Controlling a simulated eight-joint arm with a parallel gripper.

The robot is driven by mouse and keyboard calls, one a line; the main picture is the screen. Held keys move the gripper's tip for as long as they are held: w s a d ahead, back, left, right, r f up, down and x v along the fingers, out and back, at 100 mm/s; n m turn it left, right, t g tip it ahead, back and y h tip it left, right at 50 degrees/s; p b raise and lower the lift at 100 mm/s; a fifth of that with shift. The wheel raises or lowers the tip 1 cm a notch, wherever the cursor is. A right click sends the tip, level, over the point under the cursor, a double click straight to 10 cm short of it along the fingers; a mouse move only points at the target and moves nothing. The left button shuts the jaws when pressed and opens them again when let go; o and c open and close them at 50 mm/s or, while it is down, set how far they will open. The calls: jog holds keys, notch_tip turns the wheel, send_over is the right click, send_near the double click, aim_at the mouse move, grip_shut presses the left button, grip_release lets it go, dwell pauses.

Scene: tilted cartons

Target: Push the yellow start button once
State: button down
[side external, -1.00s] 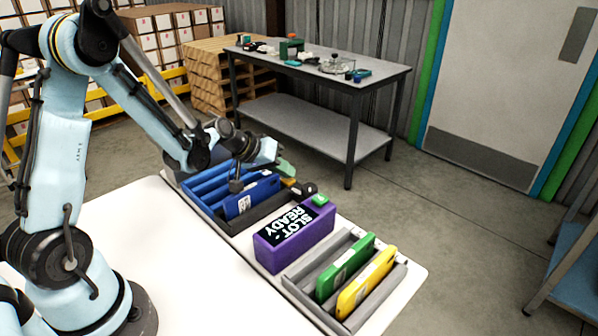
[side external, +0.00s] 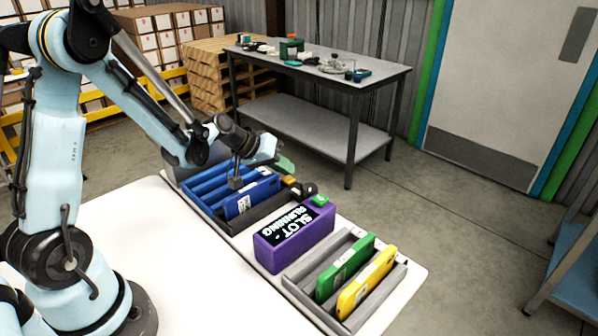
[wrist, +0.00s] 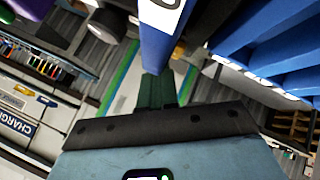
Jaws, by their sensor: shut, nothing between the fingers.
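A purple box (side external: 291,241) stands on the white table, and its black screen reads "SLOT RUNNING". A small yellow patch (side external: 289,180), which looks like the start button, shows behind the blue carton, just below my gripper (side external: 286,165). My gripper's green fingers are shut and empty; they also show in the wrist view (wrist: 155,91). They appear slightly above the yellow patch, but I cannot tell whether they touch it.
A green carton (side external: 345,267) and a yellow carton (side external: 366,282) lean in a grey rack (side external: 303,285) at the right.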

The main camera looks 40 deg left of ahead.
aim_at(284, 180)
jog(key=shift+r, duration=0.2)
jog(key=shift+r, duration=2.5)
jog(key=s+d+r+m+y, duration=0.1)
jog(key=s+d, duration=0.3)
jog(key=s, duration=0.4)
jog(key=s+d+r+m+g+y, duration=0.1)
jog(key=s+d+r+m+y, duration=0.1)
jog(key=s, duration=0.7)
jog(key=shift+s+d+r+m, duration=0.15)
jog(key=shift+d+r+m, duration=0.45)
jog(key=shift+d+m, duration=0.5)
